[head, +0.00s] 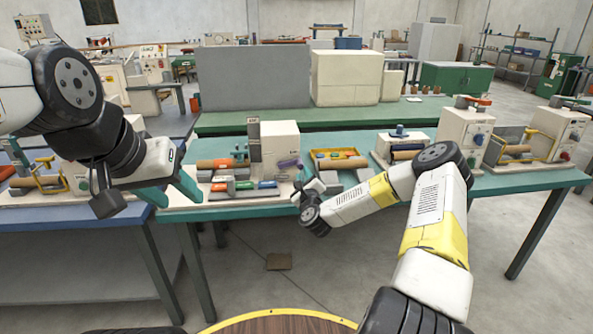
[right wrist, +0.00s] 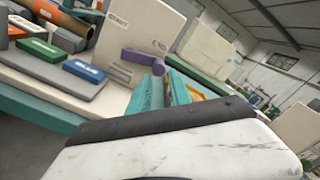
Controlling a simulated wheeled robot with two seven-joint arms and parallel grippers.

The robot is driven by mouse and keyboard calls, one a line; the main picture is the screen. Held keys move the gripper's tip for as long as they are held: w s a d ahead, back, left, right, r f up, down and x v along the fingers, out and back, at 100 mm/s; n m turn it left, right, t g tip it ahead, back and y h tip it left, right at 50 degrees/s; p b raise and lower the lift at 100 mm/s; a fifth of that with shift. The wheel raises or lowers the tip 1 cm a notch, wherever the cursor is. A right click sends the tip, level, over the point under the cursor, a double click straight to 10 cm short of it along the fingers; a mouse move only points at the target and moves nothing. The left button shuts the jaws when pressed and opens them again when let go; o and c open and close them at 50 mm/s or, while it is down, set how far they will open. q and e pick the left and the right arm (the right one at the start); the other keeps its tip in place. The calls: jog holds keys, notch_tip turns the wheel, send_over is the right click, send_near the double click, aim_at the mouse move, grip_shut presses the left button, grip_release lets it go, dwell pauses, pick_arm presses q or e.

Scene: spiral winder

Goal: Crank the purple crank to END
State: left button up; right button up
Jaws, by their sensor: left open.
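The purple crank (head: 290,164) is on the right side of a cream machine (head: 279,142) on the teal bench. My right gripper (head: 304,182) is close in front of the crank. In the right wrist view, its teal fingertips (right wrist: 161,75) are at the crank's outer end; whether they touch or grip it is unclear. My left gripper (head: 171,190) is open and empty, over the bench's left front edge.
Blue, orange and green blocks (head: 244,185) and brown rollers (head: 215,164) sit left of the crank. A yellow tray (head: 338,157) stands right of it. More machines stand at the right (head: 463,138). The floor before the bench is mostly clear.

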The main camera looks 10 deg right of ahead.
aim_at(291, 166)
jog(key=shift+t, duration=0.3)
jog(key=f, duration=0.1)
jog(key=d+f, duration=0.1)
jog(key=s+d+f, duration=0.1)
jog(key=f, duration=0.1)
jog(key=shift+f, duration=0.1)
grip_shut()
jog(key=s+d+f+t+y, duration=0.1)
jog(key=s+d+f+y, duration=0.1)
jog(key=d+f+y, duration=0.15)
jog(key=shift+n, duration=0.4)
jog(key=x, duration=0.8)
jog(key=shift+w+d+r, duration=0.15)
jog(key=shift+w, duration=0.15)
jog(key=a+r, duration=0.2)
jog(key=shift+w+r, duration=0.3)
jog(key=shift+w, duration=0.1)
jog(key=shift+a+r, duration=0.25)
jog(key=shift+r, duration=0.1)
